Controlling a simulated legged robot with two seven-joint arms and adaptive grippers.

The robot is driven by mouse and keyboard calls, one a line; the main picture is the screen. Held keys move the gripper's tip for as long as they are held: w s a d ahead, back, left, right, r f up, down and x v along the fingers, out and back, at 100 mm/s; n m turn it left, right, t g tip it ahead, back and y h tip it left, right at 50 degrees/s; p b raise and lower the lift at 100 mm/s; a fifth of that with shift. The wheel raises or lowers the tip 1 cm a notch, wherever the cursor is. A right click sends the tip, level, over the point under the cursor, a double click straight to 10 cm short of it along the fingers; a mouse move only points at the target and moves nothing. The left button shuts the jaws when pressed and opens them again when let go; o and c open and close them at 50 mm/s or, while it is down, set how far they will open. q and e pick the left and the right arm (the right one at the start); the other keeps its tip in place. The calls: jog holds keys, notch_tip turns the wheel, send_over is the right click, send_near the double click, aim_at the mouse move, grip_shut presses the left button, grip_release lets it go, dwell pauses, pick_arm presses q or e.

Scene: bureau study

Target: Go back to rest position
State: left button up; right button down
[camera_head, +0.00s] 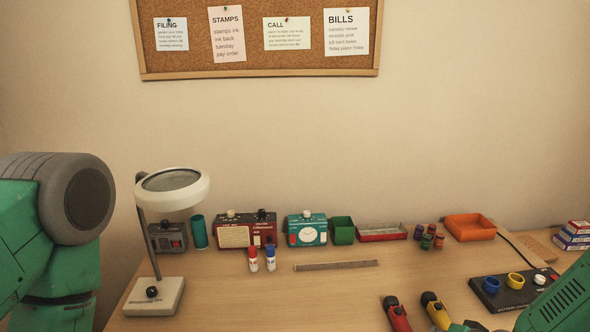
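My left arm (60,230) fills the left edge, with a green link and a large dark grey joint. It stands in front of the wall and the desk's left end. My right arm (562,300) shows only as a green link in the lower right corner, over the desk's front right. Neither gripper is in view, so I cannot see whether they are open or hold anything.
On the desk (240,300) stand a magnifier lamp (172,190), red radio (247,232), teal clock box (306,230), green bin (342,231) and orange tray (470,227). A red tool (397,315) and yellow tool (435,312) lie near my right arm. The front middle is clear.

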jog(key=s+a+f+n+g+b, duration=0.1)
jog(key=s+f+n+g+b, duration=0.1)
jog(key=s+f, duration=0.4)
jog(key=s+a+f+n+g+h+b, duration=0.1)
jog(key=s+f+n+g+b, duration=0.2)
jog(key=s, duration=1)
jog(key=s+a+f+n+g+b, duration=0.1)
jog(key=s+f+n+g+b, duration=0.1)
jog(key=s+f+b, duration=0.3)
jog(key=s+f+g, duration=0.1)
jog(key=s+f, duration=0.2)
jog(key=s, duration=0.2)
jog(key=shift+s+f+n+h+b, duration=0.3)
jog(key=shift+s+f+h+b, duration=0.05)
jog(key=shift+h, duration=0.05)
